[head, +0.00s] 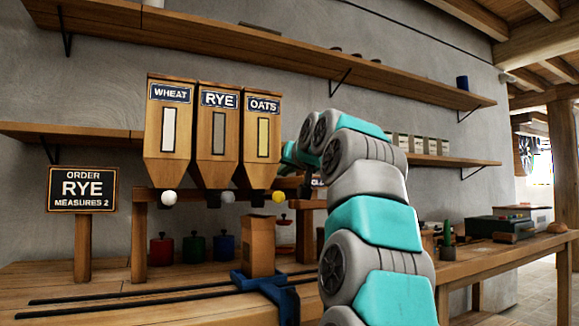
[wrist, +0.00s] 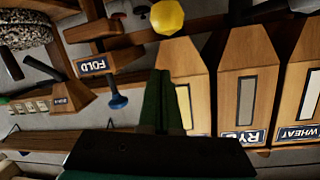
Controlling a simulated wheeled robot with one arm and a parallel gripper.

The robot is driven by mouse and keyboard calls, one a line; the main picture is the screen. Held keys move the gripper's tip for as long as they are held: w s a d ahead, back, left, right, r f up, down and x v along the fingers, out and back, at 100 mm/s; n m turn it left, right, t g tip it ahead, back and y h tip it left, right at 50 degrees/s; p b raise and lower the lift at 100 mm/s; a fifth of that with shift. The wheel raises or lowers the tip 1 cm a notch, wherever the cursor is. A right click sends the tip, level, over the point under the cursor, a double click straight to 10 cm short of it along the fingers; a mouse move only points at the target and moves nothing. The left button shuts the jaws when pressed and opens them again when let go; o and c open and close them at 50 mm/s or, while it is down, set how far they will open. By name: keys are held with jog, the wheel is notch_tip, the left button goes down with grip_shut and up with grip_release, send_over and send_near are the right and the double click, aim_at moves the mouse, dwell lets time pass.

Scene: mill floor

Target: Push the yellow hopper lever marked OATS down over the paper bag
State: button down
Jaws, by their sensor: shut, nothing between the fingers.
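The OATS hopper (head: 263,135) is the right one of three wooden hoppers. Its yellow lever knob (head: 278,196) sticks out below its spout, and it also shows at the top of the wrist view (wrist: 167,16). The brown paper bag (head: 260,245) stands upright on a blue carriage (head: 243,284), below the hoppers between the RYE and OATS knobs in the picture. My gripper (wrist: 160,75) is shut and empty in the wrist view, its tips pointing toward the yellow knob and apart from it. In the head view my arm hides the fingers.
The WHEAT (head: 169,130) and RYE (head: 217,135) hoppers have pale knobs. A sign (head: 83,189) reads ORDER RYE MEASURES 2. A FOLD block (wrist: 95,66) and blue knob (wrist: 118,101) lie beside my fingers in the wrist view. Coloured canisters (head: 194,247) stand behind. Dark rails cross the bench.

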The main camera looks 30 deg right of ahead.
aim_at(284, 199)
jog(key=shift+s+a+f+b, duration=0.2)
jog(key=shift+f+b, duration=0.1)
jog(key=shift+f, duration=0.35)
jog(key=shift+s+a+f, duration=0.2)
jog(key=shift+s+f, duration=0.05)
jog(key=shift+f, duration=0.3)
jog(key=shift+s+a+f, duration=0.2)
jog(key=shift+f, duration=0.3)
jog(key=shift+f+b, duration=0.1)
jog(key=shift+b, duration=0.3)
notch_tip(284, 199, down, 3)
jog(key=t+b, duration=0.1)
jog(key=b, duration=0.4)
jog(key=shift+s+f+t, duration=0.1)
jog(key=shift+s+t, duration=0.05)
jog(key=shift+t, duration=0.15)
jog(key=f+b, duration=0.1)
jog(key=f+t+b, duration=0.2)
jog(key=f+b, duration=0.1)
jog(key=shift+w, duration=0.3)
